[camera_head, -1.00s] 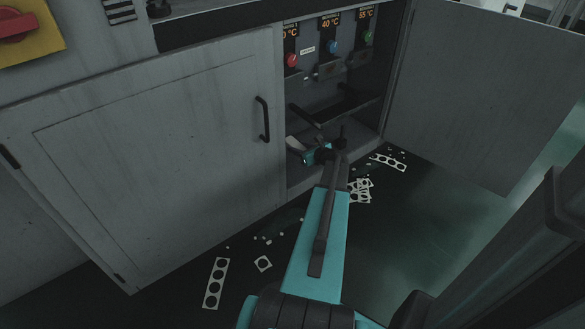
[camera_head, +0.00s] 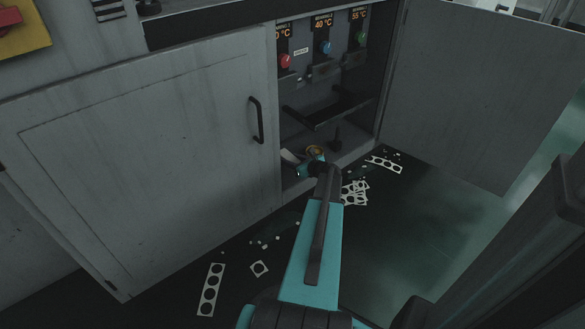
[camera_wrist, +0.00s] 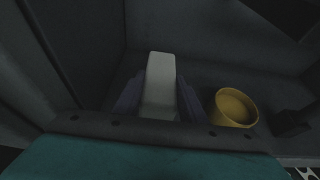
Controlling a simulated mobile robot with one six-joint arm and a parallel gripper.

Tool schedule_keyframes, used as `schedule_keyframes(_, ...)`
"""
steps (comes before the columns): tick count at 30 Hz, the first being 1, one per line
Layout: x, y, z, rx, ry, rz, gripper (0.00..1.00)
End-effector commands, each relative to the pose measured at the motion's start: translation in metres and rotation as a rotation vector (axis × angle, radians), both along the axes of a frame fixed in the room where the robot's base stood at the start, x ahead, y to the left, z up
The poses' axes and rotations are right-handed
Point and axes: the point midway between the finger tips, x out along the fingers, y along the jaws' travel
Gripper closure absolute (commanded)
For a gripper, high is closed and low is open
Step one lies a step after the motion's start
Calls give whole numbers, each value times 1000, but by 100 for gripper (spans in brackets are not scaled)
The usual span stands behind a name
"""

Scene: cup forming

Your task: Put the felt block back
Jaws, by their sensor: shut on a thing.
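The felt block (camera_wrist: 160,80) is a pale, off-white bar. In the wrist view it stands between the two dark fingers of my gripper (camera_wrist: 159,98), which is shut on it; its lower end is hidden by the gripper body. In the head view the pale block (camera_head: 290,156) shows just left of my gripper (camera_head: 298,163), inside the open cabinet low near its floor. I cannot tell whether the block touches the cabinet floor.
A yellow round tub (camera_wrist: 233,108) stands right of the gripper; it also shows in the head view (camera_head: 315,150). A dark tray or bracket (camera_head: 335,108) juts out above. The open door (camera_head: 490,90) is at right. Punched white strips (camera_head: 211,290) and scraps litter the floor.

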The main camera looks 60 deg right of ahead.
Motion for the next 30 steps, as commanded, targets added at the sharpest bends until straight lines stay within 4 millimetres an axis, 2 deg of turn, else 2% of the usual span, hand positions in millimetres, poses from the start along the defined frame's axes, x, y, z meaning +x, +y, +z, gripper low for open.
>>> schedule_keyframes(3,0,0,-19,1,1,0,85)
schedule_keyframes(9,1,0,-41,0,1,0,85)
schedule_keyframes(25,1,1,-46,-1,0,1,85)
schedule_keyframes(26,1,1,-47,-1,0,1,61)
schedule_keyframes(29,1,1,-46,0,0,2,44)
schedule_keyframes(30,1,1,-46,0,0,2,44)
